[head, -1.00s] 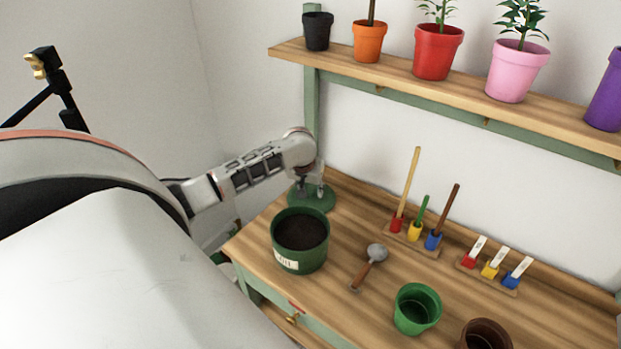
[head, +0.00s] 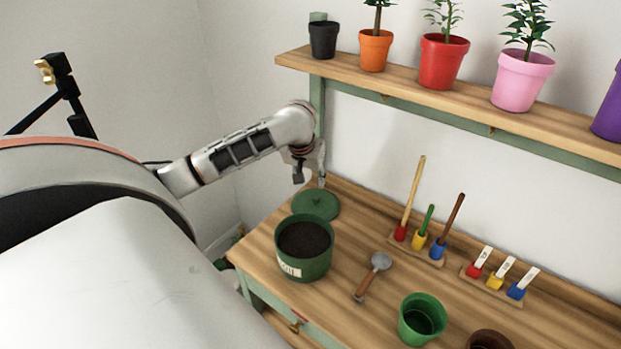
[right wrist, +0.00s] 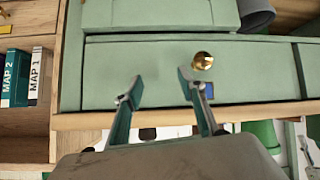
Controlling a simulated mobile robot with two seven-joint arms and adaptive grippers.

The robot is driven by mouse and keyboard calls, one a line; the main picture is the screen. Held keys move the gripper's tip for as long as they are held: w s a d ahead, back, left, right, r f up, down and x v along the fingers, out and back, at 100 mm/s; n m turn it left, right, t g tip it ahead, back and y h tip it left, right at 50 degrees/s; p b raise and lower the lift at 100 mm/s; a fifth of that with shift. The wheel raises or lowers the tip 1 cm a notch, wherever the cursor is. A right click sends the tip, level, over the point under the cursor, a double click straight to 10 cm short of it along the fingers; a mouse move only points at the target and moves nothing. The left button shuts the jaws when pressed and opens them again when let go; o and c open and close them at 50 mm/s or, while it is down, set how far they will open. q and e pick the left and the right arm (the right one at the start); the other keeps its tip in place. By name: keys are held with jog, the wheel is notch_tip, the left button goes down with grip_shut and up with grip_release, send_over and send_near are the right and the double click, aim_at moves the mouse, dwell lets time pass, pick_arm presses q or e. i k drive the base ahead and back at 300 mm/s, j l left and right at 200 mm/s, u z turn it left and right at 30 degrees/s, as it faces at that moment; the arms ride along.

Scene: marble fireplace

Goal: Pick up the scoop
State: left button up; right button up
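The scoop (head: 371,277) lies on the wooden bench top, its grey bowl pointing to the back and its brown handle to the front. It is right of the green pot of soil (head: 304,248). My left gripper (head: 310,171) is open and empty, just above the round green lid (head: 316,205), which lies flat behind the soil pot. The left gripper is well away from the scoop, up and to the left. My right gripper (right wrist: 159,87) shows in the right wrist view, open and empty, in front of a green drawer front.
A green pot (head: 421,319) and a brown pot (head: 488,340) stand at the front right. Behind the scoop are a holder with upright tools (head: 424,246) and a label holder (head: 495,279). A shelf (head: 440,98) with potted plants runs above. A gold knob (right wrist: 203,61) is near my right gripper.

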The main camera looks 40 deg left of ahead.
aim_at(382, 261)
jog(key=k+l, duration=0.2)
jog(key=l, duration=0.15)
jog(key=k+l, duration=0.15)
jog(key=l, duration=0.2)
jog(key=k+l, duration=0.2)
jog(key=l, duration=0.15)
jog(key=k+l, duration=0.15)
jog(key=l, duration=0.2)
jog(key=k+l, duration=0.2)
jog(key=l, duration=0.15)
